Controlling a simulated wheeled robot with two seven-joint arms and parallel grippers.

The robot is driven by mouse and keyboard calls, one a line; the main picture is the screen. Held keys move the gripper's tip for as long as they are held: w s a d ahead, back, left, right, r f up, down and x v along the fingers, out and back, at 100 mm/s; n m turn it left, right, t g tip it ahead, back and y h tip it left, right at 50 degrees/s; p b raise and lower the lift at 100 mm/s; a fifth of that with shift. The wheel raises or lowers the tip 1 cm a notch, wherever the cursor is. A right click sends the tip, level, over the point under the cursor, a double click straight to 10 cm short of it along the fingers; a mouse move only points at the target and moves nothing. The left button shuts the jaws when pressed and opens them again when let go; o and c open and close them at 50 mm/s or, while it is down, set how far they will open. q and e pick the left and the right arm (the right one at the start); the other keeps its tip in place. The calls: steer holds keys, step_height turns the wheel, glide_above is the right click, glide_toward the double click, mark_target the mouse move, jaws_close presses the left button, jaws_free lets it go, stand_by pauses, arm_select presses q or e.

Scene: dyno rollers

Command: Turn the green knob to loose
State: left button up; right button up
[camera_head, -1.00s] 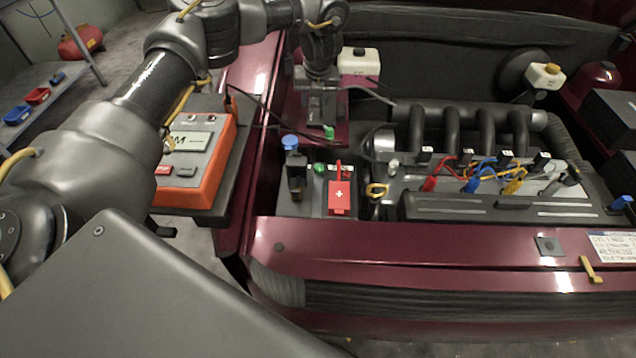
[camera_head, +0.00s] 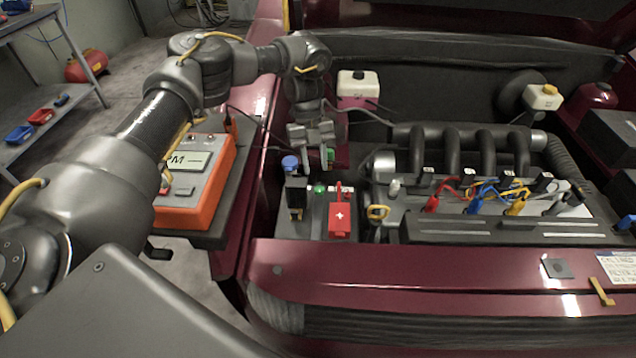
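A small round green knob (camera_head: 320,188) sits on the battery top (camera_head: 316,212), between a dark upright post with a blue cap (camera_head: 290,162) and a red clamp cover with a white plus (camera_head: 340,220). A second small green piece (camera_head: 331,154) shows higher up, right beside my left gripper's fingers; its shape is partly hidden. My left gripper (camera_head: 318,160) points down just above and behind the round green knob, apart from it in the picture. Its fingers are small and dark, and their gap is not clear. My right gripper is not in view.
An orange meter (camera_head: 197,180) stands on a dark stand at left. The engine with coloured clips (camera_head: 470,192) fills the right. The maroon front edge (camera_head: 420,262) runs across the near side.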

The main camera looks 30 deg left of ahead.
mark_target(319, 188)
arm_select(q)
steer(key=x, duration=0.6)
steer(key=shift+f+p, duration=0.1)
steer(key=shift+p, duration=0.25)
